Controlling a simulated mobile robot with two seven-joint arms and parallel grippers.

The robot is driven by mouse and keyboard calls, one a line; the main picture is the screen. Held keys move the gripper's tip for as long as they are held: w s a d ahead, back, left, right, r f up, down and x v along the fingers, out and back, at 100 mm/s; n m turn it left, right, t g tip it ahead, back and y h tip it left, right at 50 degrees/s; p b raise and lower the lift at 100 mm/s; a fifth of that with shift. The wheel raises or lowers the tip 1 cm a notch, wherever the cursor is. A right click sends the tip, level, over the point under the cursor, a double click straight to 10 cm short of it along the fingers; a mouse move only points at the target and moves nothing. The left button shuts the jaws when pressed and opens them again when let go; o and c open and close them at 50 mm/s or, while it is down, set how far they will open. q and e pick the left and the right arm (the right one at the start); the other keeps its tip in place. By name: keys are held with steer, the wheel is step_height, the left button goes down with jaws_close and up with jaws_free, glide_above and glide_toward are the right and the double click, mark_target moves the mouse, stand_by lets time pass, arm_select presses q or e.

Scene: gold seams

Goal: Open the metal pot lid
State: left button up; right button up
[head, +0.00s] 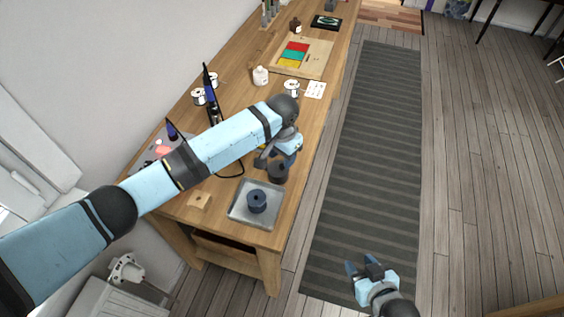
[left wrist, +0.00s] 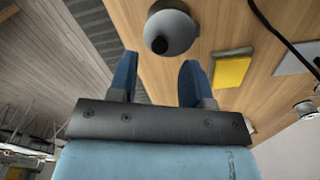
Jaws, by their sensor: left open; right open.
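In the left wrist view a grey metal pot with a domed lid (left wrist: 181,27) and a black knob (left wrist: 160,45) stands on the wooden bench, just beyond my fingertips. In the head view the dark round pot (head: 278,173) is partly covered by my left gripper (head: 277,160). That gripper is open and empty above the pot; its two blue fingers also show in the left wrist view (left wrist: 158,70), apart from the knob. The lid appears to sit on the pot. My right gripper (head: 364,267) is open and empty over the floor mat.
A metal tray (head: 239,216) holding a dark blue round object (head: 257,201) is near the bench's front end.

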mark_target(282, 165)
arm_select(q)
steer(key=shift+f, duration=2.05)
jaws_close()
